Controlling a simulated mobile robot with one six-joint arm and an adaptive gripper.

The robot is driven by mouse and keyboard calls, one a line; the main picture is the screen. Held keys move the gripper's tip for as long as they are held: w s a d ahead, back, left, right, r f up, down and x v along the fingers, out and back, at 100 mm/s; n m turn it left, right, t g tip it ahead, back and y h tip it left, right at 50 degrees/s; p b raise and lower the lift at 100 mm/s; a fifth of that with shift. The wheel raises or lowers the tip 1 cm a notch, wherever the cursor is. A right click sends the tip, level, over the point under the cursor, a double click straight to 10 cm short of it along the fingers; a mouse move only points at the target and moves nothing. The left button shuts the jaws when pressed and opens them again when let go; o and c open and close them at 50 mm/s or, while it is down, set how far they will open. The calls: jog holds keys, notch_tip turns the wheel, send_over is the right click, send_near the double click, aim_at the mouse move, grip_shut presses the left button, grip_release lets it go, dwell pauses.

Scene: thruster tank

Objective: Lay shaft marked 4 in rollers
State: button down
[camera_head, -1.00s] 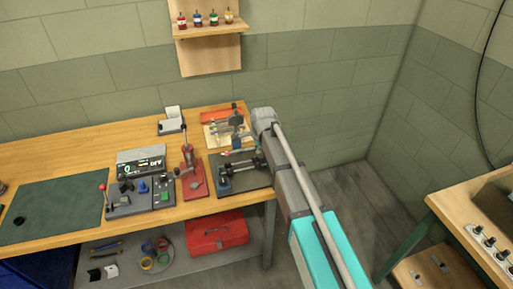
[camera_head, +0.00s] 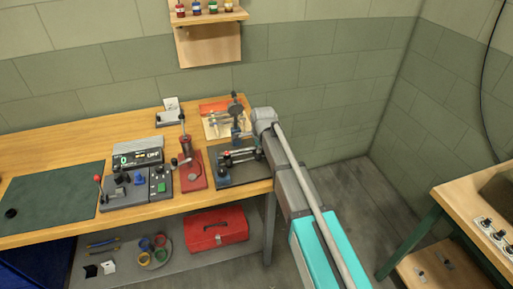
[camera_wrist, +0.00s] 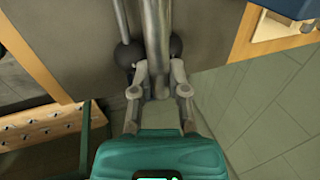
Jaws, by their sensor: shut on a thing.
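A grey metal shaft (camera_wrist: 157,25) runs lengthwise through the wrist view. My gripper (camera_wrist: 160,88) is shut on its near end. No mark 4 is readable on it. Two dark round rollers (camera_wrist: 129,54) flank the shaft under my fingers. I cannot tell whether the shaft touches them or hangs just above. In the head view, the roller stand (camera_head: 225,178) is a dark plate at the bench's right end, with dark fittings on top. There my gripper is small and partly hidden by my arm, over or beside this stand.
A red press (camera_head: 194,168) and a control box with a display (camera_head: 138,157) stand left of the stand. A wooden tray (camera_head: 214,130) with metal parts lies behind it. A green mat (camera_head: 50,200) covers the left bench. The floor (camera_head: 340,180) right of the bench is clear.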

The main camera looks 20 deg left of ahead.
jog(key=shift+s+d+f+b, duration=0.1)
jog(key=shift+s+f+b, duration=0.15)
jog(key=shift+f+b, duration=0.3)
jog(key=shift+w+f, duration=0.2)
jog(key=shift+f, duration=0.1)
jog(key=shift+r, duration=0.1)
jog(key=c, duration=0.9)
grip_release()
jog(key=o, duration=0.6)
jog(key=shift+w, duration=0.1)
jog(key=shift+o, duration=0.2)
